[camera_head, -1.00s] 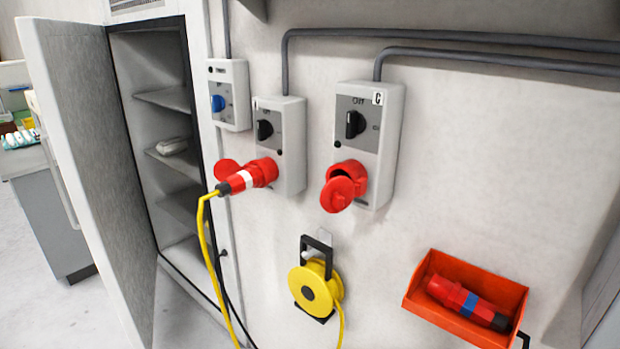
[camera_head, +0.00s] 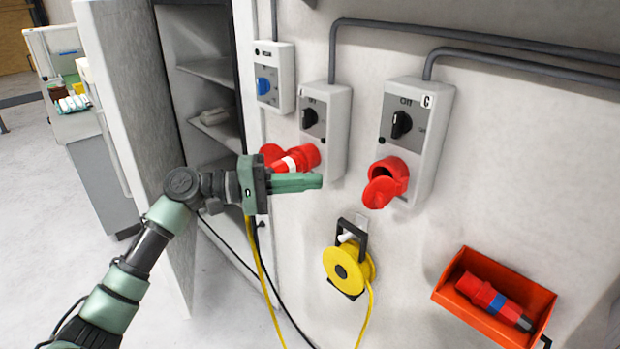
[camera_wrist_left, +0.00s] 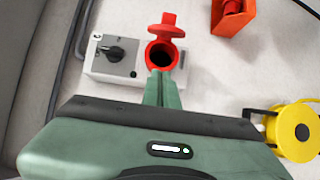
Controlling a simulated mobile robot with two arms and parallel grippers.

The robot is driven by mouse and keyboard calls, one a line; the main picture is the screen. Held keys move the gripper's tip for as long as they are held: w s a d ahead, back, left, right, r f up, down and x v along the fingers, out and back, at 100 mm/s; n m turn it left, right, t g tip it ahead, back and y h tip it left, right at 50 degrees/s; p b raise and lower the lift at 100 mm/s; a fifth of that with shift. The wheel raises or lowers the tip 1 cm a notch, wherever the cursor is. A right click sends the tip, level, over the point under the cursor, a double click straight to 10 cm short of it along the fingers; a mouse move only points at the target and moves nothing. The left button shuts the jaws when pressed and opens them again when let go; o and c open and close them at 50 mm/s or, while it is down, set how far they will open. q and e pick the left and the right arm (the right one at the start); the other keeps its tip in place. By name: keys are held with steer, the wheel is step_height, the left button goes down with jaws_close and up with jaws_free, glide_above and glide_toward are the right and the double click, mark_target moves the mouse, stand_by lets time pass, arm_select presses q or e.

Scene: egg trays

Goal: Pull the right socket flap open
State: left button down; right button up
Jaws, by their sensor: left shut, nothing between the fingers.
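The right socket (camera_head: 402,168) is red and sits at the bottom of the grey switch box marked C. Its round red flap (camera_head: 382,191) hangs tilted out in front of the lower part of the opening. In the left wrist view the dark socket mouth (camera_wrist_left: 161,56) shows, with the flap (camera_wrist_left: 166,25) standing off to its far side. My left gripper (camera_head: 315,181) is shut and empty, to the left of the flap and apart from it in the head view. In the left wrist view its fingertips (camera_wrist_left: 162,78) point toward the socket. My right gripper is not in view.
A red plug (camera_head: 298,160) with a yellow cable sits in the left socket, partly behind my left gripper. A yellow cable reel (camera_head: 342,270) hangs below. An orange bin (camera_head: 475,315) holding a red plug is at lower right. An open cabinet door (camera_head: 130,110) stands at left.

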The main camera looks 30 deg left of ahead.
mark_target(384, 197)
arm_select(q)
steer(key=w+d+p, duration=0.1)
steer(key=d+p, duration=0.4)
steer(key=d, duration=0.4)
steer(key=shift+w, duration=0.15)
steer(key=shift+w, duration=0.1)
steer(key=shift+a, duration=0.15)
